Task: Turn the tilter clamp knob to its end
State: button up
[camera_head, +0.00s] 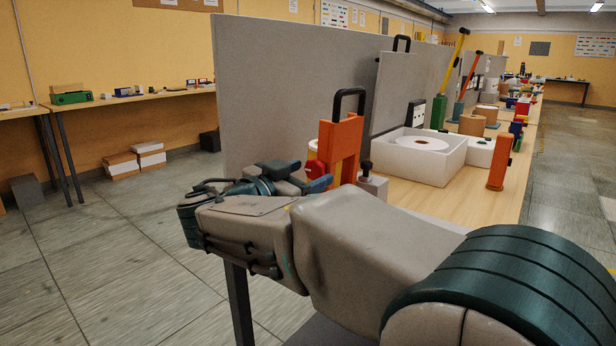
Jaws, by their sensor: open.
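My arm reaches from the lower right, and my gripper (312,178) is at its far end, beside an orange upright piece (340,142) with a black loop handle. The gripper is open, with its blue-grey fingers low at the left of this piece. Whether they touch it I cannot tell. A small dark knob (366,167) stands on a grey metal block (373,185) just right of the orange piece. Which part is the tilter clamp knob I cannot tell for sure. My arm hides the lower part of this station.
Grey partition panels (285,85) stand behind the station. A white box with a round disc (420,144) and an orange post (499,160) stand on the wooden bench (455,203) to the right. Open tiled floor (110,245) lies at the left.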

jog(key=shift+w+d, duration=0.4)
jog(key=shift+w, duration=0.05)
jog(key=c, duration=1)
